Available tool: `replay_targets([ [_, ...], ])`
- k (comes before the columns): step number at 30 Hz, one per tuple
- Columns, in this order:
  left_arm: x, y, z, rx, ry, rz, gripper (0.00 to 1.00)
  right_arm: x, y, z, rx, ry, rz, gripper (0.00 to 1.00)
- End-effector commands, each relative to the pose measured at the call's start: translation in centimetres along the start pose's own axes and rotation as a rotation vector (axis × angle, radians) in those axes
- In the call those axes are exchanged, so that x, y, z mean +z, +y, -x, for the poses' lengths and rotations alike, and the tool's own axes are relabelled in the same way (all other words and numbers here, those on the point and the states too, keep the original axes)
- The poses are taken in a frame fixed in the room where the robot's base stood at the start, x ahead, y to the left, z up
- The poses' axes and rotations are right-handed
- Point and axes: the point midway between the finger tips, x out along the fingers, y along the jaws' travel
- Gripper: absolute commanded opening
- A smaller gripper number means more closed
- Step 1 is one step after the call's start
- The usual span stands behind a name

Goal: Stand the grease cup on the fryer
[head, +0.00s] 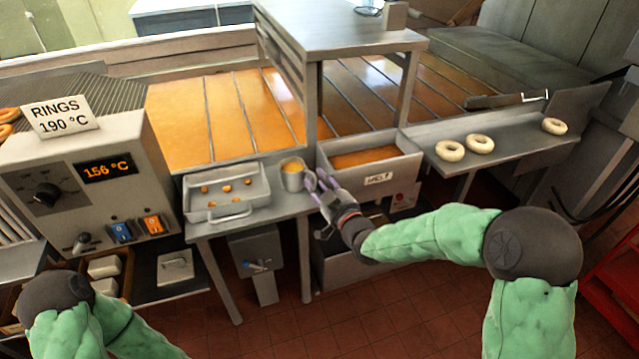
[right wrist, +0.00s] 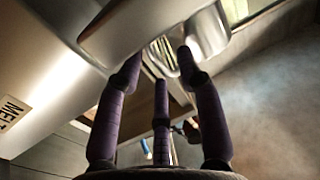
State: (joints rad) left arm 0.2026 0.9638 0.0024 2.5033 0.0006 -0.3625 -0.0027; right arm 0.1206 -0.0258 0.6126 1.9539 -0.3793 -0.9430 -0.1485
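A small grey metal grease cup (head: 293,172) stands upright on the steel shelf, between the shallow tray and the MELT box, with orange-brown content at its top. My right gripper (head: 319,182) is just right of the cup, its purple fingers pointing towards it. In the right wrist view the fingers (right wrist: 158,68) are spread apart, with shiny metal beyond their tips; nothing shows clasped between them. Whether a finger touches the cup I cannot tell. The fryer (head: 215,110) holds orange oil behind the shelf. My left arm shows at lower left, its gripper out of view.
A shallow tray (head: 226,192) with small brown bits lies left of the cup. The MELT box (head: 395,170) stands close on the right. Several rings lie on the right shelf (head: 505,140). A control box (head: 85,170) reading 156 °C stands left. A raised steel stand (head: 335,28) rises behind.

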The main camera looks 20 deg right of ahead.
Motion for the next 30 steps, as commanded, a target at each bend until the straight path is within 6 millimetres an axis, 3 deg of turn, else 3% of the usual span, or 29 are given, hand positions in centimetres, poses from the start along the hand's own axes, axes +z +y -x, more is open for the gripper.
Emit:
replay_targets([
  [8, 0.0, 0.2, 0.6, 0.0, 0.0, 0.0, 0.0, -0.5, 0.0, 0.1, 0.0, 0.0, 0.0, 0.37],
  [21, 0.1, 0.7, 1.9, 0.0, 0.0, 0.0, 0.0, -0.4, 0.1, 8.5, 0.003, -0.002, 0.001, 0.37],
  [30, 0.1, 0.8, 2.3, 0.0, 0.0, 0.0, 0.0, -0.3, 0.1, 11.7, 0.001, -0.001, 0.0, 0.37],
])
